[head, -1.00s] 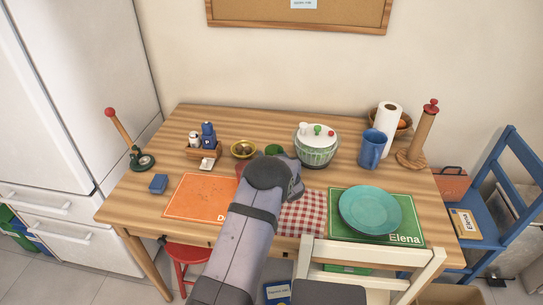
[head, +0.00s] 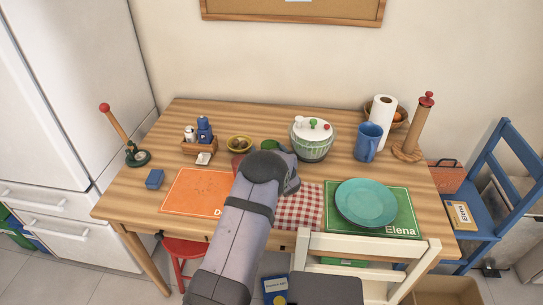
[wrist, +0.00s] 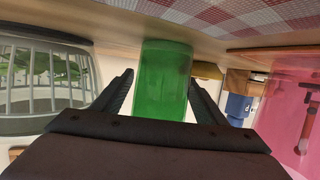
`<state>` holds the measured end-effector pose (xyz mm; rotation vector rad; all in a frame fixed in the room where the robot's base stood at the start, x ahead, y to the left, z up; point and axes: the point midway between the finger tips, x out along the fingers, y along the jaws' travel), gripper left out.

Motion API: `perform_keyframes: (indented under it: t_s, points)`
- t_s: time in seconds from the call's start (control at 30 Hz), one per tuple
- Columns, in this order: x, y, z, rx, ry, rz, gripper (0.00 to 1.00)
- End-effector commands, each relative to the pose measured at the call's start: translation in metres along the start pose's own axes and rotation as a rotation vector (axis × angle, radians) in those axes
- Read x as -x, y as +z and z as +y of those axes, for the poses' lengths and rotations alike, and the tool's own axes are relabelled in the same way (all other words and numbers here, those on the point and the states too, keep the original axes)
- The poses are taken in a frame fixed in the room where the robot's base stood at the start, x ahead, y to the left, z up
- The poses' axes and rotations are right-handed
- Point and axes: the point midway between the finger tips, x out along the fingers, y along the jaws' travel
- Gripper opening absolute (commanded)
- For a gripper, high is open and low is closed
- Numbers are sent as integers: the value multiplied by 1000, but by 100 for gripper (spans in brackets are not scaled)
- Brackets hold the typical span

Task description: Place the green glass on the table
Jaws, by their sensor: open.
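The green glass (wrist: 163,85) stands between the two fingers of my gripper (wrist: 160,77) in the wrist view, which shows the table upside down. Its base appears to rest on the wooden tabletop. The fingers are open, one on each side, with a visible gap to the glass. In the head view only the top of the green glass (head: 270,145) shows behind my arm, on the table (head: 340,165). My gripper's fingers are hidden there by my own wrist.
A red glass (wrist: 285,105) stands close beside the green one. A lidded glass bowl (head: 312,142) is to its right in the head view, a small yellow bowl (head: 239,144) to its left. A checkered cloth (head: 298,208) and a teal plate (head: 366,203) lie in front.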

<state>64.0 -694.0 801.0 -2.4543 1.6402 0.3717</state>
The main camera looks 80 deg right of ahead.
Motion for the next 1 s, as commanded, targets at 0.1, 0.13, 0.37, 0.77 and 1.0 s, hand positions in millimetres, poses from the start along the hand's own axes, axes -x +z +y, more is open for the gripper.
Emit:
perform_keyframes:
  t_s: [0.1, 0.13, 0.37, 0.77, 1.0]
  points:
    - [8, -1, 1, -1, 2, 0, 66]
    - [11, 0, 1, -1, 2, -1, 66]
    - [41, -1, 2, -1, 3, 0, 66]
    - [102, 0, 1, -1, 2, 0, 66]
    - [119, -1, 0, 0, 1, 0, 66]
